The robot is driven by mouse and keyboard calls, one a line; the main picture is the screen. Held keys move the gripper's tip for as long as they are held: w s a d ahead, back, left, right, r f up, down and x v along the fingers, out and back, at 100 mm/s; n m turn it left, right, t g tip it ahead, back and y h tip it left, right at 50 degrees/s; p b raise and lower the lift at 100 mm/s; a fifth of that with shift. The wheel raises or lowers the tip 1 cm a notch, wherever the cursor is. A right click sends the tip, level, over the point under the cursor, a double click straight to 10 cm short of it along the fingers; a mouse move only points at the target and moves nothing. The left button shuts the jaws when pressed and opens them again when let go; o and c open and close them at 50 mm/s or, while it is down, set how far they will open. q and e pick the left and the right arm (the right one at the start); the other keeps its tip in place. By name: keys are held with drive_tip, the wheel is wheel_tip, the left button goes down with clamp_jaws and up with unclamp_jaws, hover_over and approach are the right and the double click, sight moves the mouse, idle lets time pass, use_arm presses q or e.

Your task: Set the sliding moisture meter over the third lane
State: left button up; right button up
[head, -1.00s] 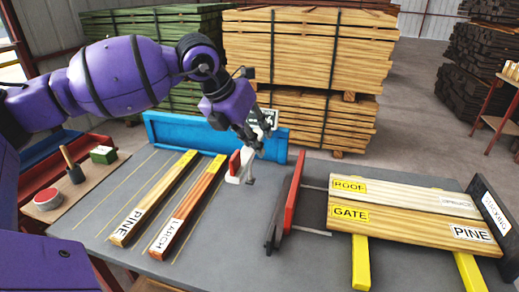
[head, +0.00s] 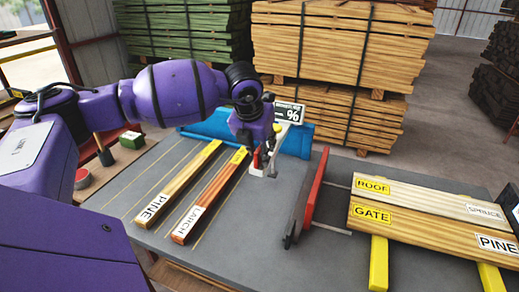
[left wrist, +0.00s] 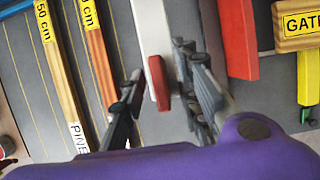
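The sliding moisture meter has a dark display reading "— %" (head: 288,112) at the back blue rail, and a white arm with a red tab (head: 257,156). It stands just right of the larch board's far end. In the left wrist view the white arm (left wrist: 152,30) carries the red tab (left wrist: 159,82). My left gripper (head: 264,158) is at the tab. In the left wrist view its fingers (left wrist: 165,105) are spread, one on each side of the tab. The pine board (head: 180,183) and larch board (head: 210,195) lie in lanes marked by yellow lines. My right gripper is out of view.
The blue rail (head: 210,127) runs along the table's back. A red upright fence (head: 312,193) stands right of the meter. Beyond it, labelled ROOF and GATE boards (head: 430,225) rest on yellow bars. Bare grey table (head: 255,225) lies between larch and fence.

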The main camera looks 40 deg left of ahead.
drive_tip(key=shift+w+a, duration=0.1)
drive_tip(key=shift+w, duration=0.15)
use_arm(q)
clamp_jaws()
drive_tip(key=shift+a, duration=0.2)
drive_tip(key=s+a+p, duration=0.1)
drive_tip(key=s+a, duration=0.3)
drive_tip(key=a, duration=1.2)
drive_tip(key=shift+c, duration=0.5)
unclamp_jaws()
drive_tip(key=shift+a, duration=0.1)
drive_tip(key=shift+o, duration=0.5)
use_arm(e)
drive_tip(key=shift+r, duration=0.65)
